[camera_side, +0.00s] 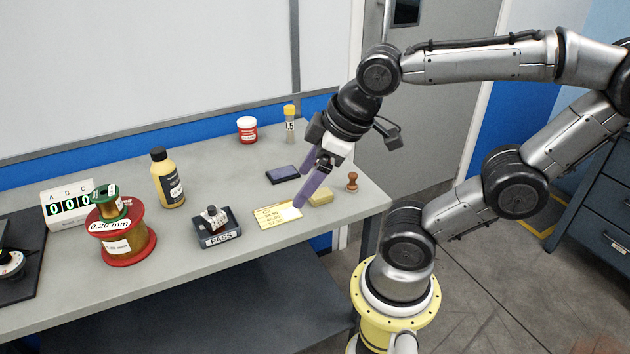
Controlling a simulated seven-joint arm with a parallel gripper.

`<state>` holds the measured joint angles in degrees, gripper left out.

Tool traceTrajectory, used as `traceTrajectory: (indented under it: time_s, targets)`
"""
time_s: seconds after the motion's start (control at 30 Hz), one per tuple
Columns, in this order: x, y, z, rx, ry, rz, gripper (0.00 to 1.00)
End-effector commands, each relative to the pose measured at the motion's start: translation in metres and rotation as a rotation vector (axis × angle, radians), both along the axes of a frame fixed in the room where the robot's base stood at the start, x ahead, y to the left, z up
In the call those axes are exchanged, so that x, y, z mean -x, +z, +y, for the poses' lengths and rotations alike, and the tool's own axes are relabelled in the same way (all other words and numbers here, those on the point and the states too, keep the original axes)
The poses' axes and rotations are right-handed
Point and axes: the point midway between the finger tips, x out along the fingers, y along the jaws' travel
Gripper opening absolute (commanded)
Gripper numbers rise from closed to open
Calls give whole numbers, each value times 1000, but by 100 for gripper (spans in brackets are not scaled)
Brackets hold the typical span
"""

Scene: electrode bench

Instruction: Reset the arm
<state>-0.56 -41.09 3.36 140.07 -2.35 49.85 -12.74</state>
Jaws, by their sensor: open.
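My gripper (306,181) has purple fingers and hangs above the right part of the grey bench. It is open, with nothing seen between the fingers. The fingers point down and to the left. One fingertip appears close to a yellow label card (276,216) and a small tan block (320,197); I cannot tell its height above them. The other finger shows near a dark ink pad (282,174).
A drawer cabinet (598,190) stands right.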

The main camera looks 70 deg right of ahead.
Motion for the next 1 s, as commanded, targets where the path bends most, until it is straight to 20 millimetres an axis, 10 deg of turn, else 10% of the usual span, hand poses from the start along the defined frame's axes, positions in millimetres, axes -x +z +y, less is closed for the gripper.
traceTrajectory:
  time_s: [1.0]
  targets:
    - [17, -2, 5, -145, -216, -9, 84]
